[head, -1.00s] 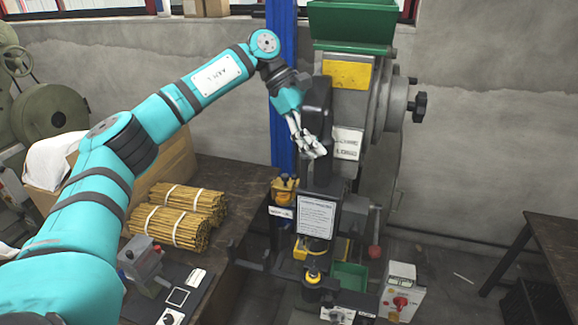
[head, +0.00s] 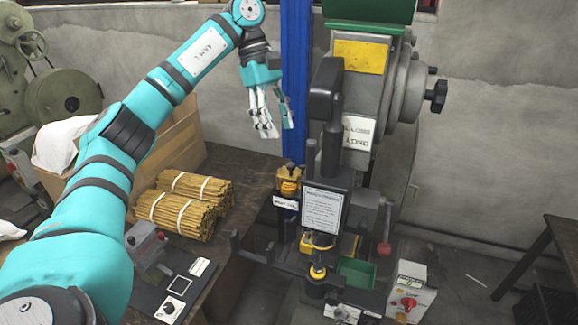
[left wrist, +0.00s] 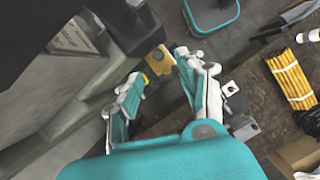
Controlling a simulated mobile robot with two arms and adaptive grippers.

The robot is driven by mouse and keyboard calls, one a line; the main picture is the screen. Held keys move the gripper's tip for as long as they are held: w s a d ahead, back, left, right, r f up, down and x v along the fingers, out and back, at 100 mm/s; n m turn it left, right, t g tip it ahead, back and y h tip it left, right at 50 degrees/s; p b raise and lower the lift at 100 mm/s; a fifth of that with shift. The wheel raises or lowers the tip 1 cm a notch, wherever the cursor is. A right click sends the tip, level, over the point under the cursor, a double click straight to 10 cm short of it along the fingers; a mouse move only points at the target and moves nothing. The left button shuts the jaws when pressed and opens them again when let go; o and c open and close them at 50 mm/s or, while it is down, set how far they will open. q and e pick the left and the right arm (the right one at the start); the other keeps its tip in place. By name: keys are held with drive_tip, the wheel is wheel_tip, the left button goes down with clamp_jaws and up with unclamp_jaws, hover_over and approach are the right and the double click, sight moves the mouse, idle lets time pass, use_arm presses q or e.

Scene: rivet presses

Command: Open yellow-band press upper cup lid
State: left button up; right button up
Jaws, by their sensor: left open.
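The press (head: 372,95) stands at the back centre, with a yellow plate (head: 360,55) high on its body. A small amber-yellow cup (head: 289,187) with a darker top sits on its left side, above a white label. A yellow part also shows between my fingertips in the left wrist view (left wrist: 159,60). A lower yellow-ringed cup (head: 317,272) is at the press's front. I cannot tell if either cup's lid is up. My left gripper (head: 277,130) is open and empty, pointing down above the upper cup and apart from it. It also shows in the left wrist view (left wrist: 158,72). My right gripper is not in view.
The blue column (head: 296,80) stands right behind my left gripper. The press's dark upright housing (head: 325,90) is just to its right. Bundled sticks (head: 180,205) lie on the dark bench at left. A control box (head: 411,292) stands at lower right.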

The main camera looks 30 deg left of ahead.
sight(291, 163)
use_arm(q)
drive_tip(key=x, duration=0.1)
drive_tip(key=p+x, duration=0.2)
drive_tip(key=shift+w+d+f, duration=0.15)
drive_tip(key=shift+w+f, duration=0.2)
drive_tip(key=shift+f, duration=0.05)
drive_tip(key=x, duration=0.1)
drive_tip(key=p+x, duration=0.1)
drive_tip(key=x, duration=0.1)
drive_tip(key=shift+s+d+f, duration=0.15)
drive_tip(key=shift+s+f, duration=0.15)
drive_tip(key=shift+d+f, duration=0.15)
drive_tip(key=shift+f, duration=0.15)
drive_tip(key=shift+d+f, duration=0.1)
drive_tip(key=shift+f, duration=0.25)
drive_tip(key=shift+w, duration=0.1)
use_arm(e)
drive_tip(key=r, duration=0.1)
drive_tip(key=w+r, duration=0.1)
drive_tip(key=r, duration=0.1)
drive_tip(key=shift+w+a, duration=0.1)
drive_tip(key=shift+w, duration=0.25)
use_arm(q)
clamp_jaws()
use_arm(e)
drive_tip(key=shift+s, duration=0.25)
